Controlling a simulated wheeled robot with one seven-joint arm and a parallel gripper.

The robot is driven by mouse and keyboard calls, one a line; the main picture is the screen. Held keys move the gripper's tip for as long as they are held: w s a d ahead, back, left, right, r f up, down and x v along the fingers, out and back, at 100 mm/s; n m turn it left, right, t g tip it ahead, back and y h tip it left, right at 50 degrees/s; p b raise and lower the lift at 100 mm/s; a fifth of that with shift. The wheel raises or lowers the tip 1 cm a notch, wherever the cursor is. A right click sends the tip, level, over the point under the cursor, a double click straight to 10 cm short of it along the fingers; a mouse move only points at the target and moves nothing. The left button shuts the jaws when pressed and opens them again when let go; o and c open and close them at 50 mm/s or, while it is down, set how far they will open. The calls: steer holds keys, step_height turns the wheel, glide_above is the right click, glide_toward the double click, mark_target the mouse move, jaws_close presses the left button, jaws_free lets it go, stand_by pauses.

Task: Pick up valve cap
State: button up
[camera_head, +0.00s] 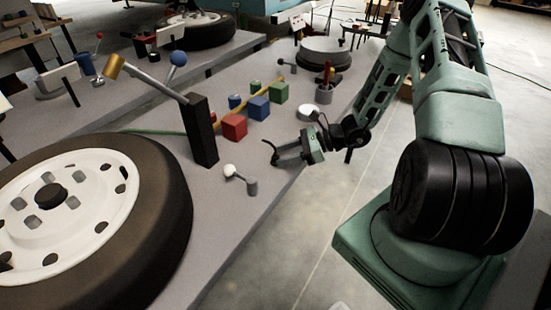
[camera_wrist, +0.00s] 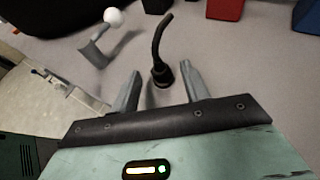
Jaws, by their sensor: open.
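A small black piece with a thin curved stem and a wider round base (camera_wrist: 162,50) stands in the wrist view; I take it for the valve cap. In the head view, a thin dark curved shape (camera_head: 268,146) beside my gripper appears to be the same piece. My gripper (camera_head: 276,161) is low over the near right edge of the grey platform. In the wrist view its two grey fingers (camera_wrist: 158,77) are apart, with the base of the black piece between or just beyond their tips. I cannot tell whether either finger touches it.
A white-knobbed lever on a grey block (camera_head: 251,187) stands left of my gripper. Red (camera_head: 234,126), blue (camera_head: 258,108) and green (camera_head: 279,92) blocks sit behind, near a black post (camera_head: 201,130). A large tyre (camera_head: 150,225) fills the near left. Open floor lies right of the platform.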

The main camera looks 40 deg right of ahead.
mark_target(277, 156)
steer(key=x, duration=0.3)
steer(key=shift+w+a+f, duration=0.1)
steer(key=shift+w+a, duration=0.05)
steer(key=shift+a, duration=0.05)
jaws_close()
